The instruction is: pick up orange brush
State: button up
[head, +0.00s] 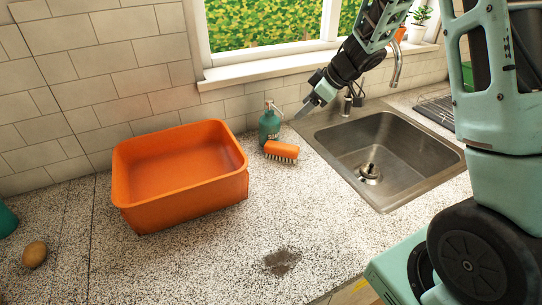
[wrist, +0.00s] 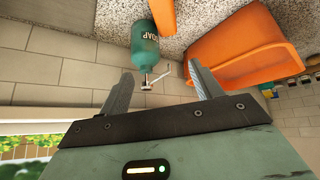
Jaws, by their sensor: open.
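An orange brush (head: 281,151) with pale bristles lies on the speckled counter between the orange tub and the sink, just in front of the green soap bottle. Part of it shows as an orange strip (wrist: 163,16) at the top of the wrist view. My gripper (head: 307,109) is above the counter at the sink's back left corner, to the right of and above the brush. In the wrist view my gripper (wrist: 158,78) has its two fingers spread apart, with nothing held between them. The brush is apart from the fingers.
A green soap bottle (head: 269,124) with a pump stands behind the brush, and its pump shows near my fingers in the wrist view (wrist: 146,52). An orange tub (head: 190,208) stands left. The sink (head: 410,160) and faucet (head: 395,65) are right. The front counter is mostly clear.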

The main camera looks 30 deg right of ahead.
jog(key=s+d+f+g, duration=0.1)
jog(key=s+d, duration=0.1)
send_near(283, 145)
jog(key=x, duration=0.5)
jog(key=shift+w+f, duration=0.1)
jog(key=shift+x, duration=2.75)
jog(key=shift+a, duration=0.1)
jog(key=c, duration=1.2)
